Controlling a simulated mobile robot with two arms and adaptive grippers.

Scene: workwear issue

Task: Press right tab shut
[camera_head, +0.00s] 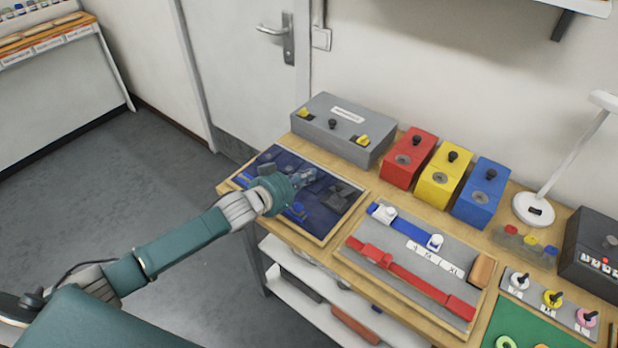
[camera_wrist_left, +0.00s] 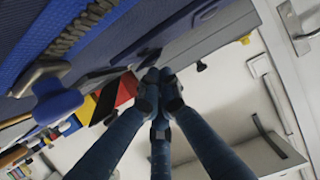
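A dark blue fabric panel lies in a wooden frame (camera_head: 322,241) on the bench. Dark grey tab-like pieces (camera_head: 338,196) show on its right part; I cannot tell whether they lie open or closed. My left gripper (camera_head: 306,177) is over the middle of the panel and hides part of it. In the left wrist view its fingertips (camera_wrist_left: 160,82) are together, close to the panel's dark surface, with nothing clearly between them. A blue knob (camera_wrist_left: 57,100) on a grey metal piece is at the left of that view. My right gripper is out of view.
A grey box (camera_head: 345,128) with yellow clips stands behind the panel. Red (camera_head: 409,160), yellow (camera_head: 444,177) and blue (camera_head: 482,194) boxes stand to the right. A grey board (camera_head: 405,250) with red and blue straps lies right of the frame.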

